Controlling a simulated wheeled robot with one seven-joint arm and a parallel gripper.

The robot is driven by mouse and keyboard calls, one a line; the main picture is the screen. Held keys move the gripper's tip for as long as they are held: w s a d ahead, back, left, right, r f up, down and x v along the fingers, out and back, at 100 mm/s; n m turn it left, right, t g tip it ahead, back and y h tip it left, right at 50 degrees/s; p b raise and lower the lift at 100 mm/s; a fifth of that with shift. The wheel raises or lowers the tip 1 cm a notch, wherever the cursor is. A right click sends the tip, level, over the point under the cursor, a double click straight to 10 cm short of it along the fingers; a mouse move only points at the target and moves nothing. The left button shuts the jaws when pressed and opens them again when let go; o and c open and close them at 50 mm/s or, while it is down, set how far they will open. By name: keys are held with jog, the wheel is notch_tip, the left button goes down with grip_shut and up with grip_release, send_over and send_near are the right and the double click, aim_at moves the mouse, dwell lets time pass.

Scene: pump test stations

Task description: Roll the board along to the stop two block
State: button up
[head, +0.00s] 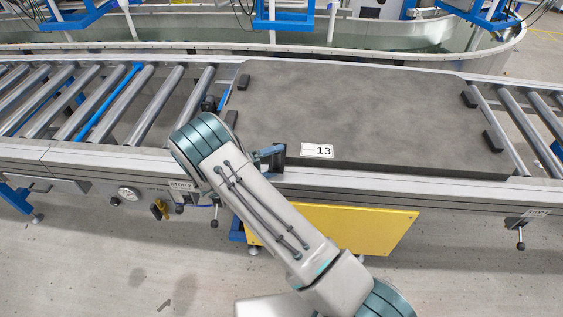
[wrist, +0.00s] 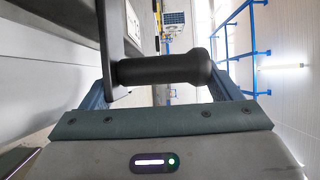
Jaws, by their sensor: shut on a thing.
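The board (head: 350,110) is a large dark grey slab lying flat on the roller conveyor, with a white label 13 on its near edge. Small black blocks sit near its corners. My gripper (head: 268,152) is at the board's near left corner. In the wrist view my gripper (wrist: 160,88) is shut around a black cylindrical handle (wrist: 165,69) on a dark bracket, between two blue-grey fingers. A small stop sign (head: 181,185) is on the front rail at left; its number is hard to read. Another small sign (head: 537,212), too small to read, is at right. No stop block is clearly seen.
Bare rollers (head: 100,105), one blue, lie left of the board; several more (head: 525,125) lie at right. Levers hang below the rail, one at right (head: 520,240). A yellow panel (head: 350,230) stands below the conveyor. A curved water channel (head: 400,35) runs behind.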

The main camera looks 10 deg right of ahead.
dwell(0.3)
jog(key=shift+w+a+b, duration=0.25)
jog(key=shift+a+b, duration=0.1)
jog(key=shift+a, duration=0.8)
jog(key=shift+w+a+b, duration=0.3)
jog(key=shift+a+b, duration=0.05)
jog(key=shift+a, duration=0.75)
jog(key=shift+w+a+b, duration=0.25)
jog(key=shift+a+b, duration=0.1)
jog(key=shift+a, duration=0.8)
jog(key=shift+w+a, duration=0.1)
jog(key=shift+a, duration=0.25)
jog(key=shift+a+r, duration=0.1)
jog(key=shift+a, duration=0.1)
jog(key=o, duration=1.7)
jog(key=shift+o, duration=1.1)
jog(key=shift+a, duration=0.35)
jog(key=shift+d, duration=0.3)
jog(key=v, duration=1.4)
jog(key=shift+s+a+b, duration=0.2)
jog(key=shift+a+b, duration=0.05)
jog(key=shift+b, duration=0.2)
